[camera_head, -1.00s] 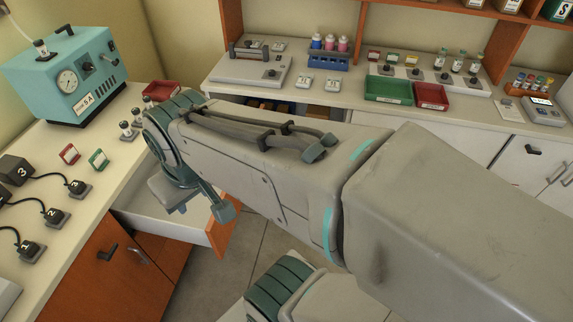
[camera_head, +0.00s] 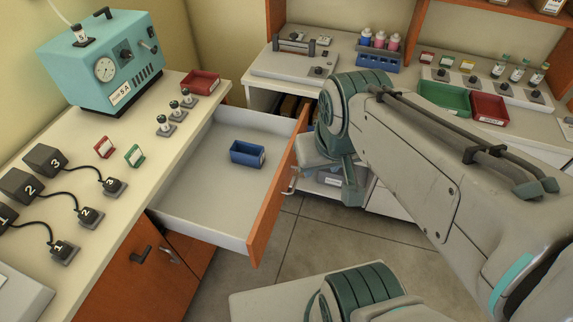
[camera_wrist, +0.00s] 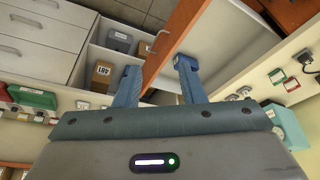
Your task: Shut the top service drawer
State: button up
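The top service drawer (camera_head: 190,215) stands open below the left counter in the head view. It has a pale interior and an orange-brown front (camera_head: 268,215) with a metal handle (camera_head: 292,182) on its outer face. A small blue bin (camera_head: 247,153) sits inside it. My gripper is at the far end of the drawer front, mostly hidden by my wrist in the head view. In the wrist view my gripper (camera_wrist: 158,72) is open, its fingers apart. The drawer front (camera_wrist: 172,45) runs between the fingers in the picture; I cannot tell whether they touch it.
A teal device (camera_head: 105,62), a red tray (camera_head: 200,82) and several plugs and vials stand on the left counter (camera_head: 75,130). A back bench carries a green tray (camera_head: 444,97) and a blue bottle rack (camera_head: 378,58). An open compartment shows behind my wrist. Floor (camera_head: 310,240) is clear before the drawer.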

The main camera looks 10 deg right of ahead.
aim_at(207, 197)
jog(key=i, duration=0.3)
jog(key=z, duration=1.95)
jog(key=k, duration=0.8)
jog(key=u, duration=1.55)
